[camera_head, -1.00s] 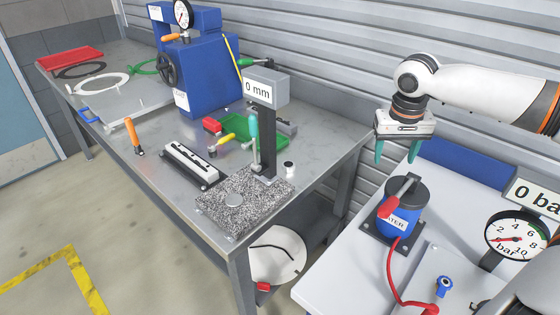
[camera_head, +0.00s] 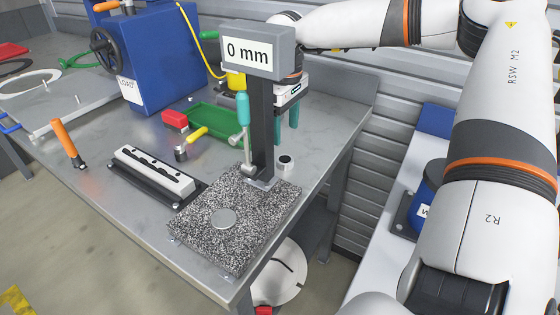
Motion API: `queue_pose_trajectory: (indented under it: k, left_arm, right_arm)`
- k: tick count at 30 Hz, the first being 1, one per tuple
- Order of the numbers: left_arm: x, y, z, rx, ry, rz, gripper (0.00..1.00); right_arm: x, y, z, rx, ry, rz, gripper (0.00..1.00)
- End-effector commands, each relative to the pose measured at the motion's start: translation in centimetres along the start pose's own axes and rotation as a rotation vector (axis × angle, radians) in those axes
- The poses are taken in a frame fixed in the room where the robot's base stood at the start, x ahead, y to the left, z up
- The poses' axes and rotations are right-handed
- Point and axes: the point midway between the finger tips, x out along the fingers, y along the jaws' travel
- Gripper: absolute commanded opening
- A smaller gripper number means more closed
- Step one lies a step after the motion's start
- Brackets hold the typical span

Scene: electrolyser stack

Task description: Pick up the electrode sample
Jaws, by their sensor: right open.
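A gauge stand (camera_head: 262,135) with a "0 mm" display (camera_head: 248,52) rises from the plate's back edge. My right gripper (camera_head: 284,122) points down behind the gauge stand, over the back part of the bench. Its teal fingers are apart, with nothing seen between them; the stand and display partly hide it. It is well apart from the disc. My left gripper is not in view.
A small black-and-white cylinder (camera_head: 286,163) stands beside the gauge post. A black-and-white rail fixture (camera_head: 153,172), green tray (camera_head: 208,120), red block (camera_head: 174,120) and orange-handled tool (camera_head: 66,140) are on the bench. A blue press (camera_head: 150,60) stands behind. Bare bench (camera_head: 110,205) lies at front left.

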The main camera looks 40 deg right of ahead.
Motion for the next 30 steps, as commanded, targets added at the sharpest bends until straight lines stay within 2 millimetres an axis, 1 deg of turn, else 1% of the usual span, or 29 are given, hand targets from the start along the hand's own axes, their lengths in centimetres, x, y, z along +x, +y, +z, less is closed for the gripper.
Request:
queue_pose_trajectory:
  k: [1, 3, 6, 11, 19, 23, 29, 30]
  left_arm:
    - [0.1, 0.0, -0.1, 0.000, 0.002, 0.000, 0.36]
    - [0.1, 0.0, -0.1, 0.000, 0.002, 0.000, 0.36]
    - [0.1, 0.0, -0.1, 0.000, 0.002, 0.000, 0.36]
    - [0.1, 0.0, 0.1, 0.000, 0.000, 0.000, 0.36]
    - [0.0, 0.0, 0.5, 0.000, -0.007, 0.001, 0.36]
    - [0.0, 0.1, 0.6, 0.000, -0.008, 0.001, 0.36]
    - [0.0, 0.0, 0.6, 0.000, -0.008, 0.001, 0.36]
    - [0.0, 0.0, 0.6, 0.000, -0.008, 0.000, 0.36]
  right_arm:
    - [1.1, 0.0, -0.1, 0.000, 0.004, 0.002, 0.62]
    - [2.2, 0.0, -0.1, 0.000, 0.003, 0.001, 0.62]
    - [3.2, 0.0, 0.0, 0.001, 0.002, 0.000, 0.62]
    - [4.2, -0.1, 0.0, 0.003, 0.002, 0.000, 0.62]
    - [8.1, -0.6, 0.2, 0.002, 0.002, 0.000, 0.62]
    - [8.8, -0.6, 0.2, 0.002, 0.000, -0.001, 0.62]
    - [8.9, -0.6, 0.3, 0.002, -0.001, -0.001, 0.62]
    - [8.9, -0.6, 0.3, 0.002, -0.001, -0.001, 0.57]
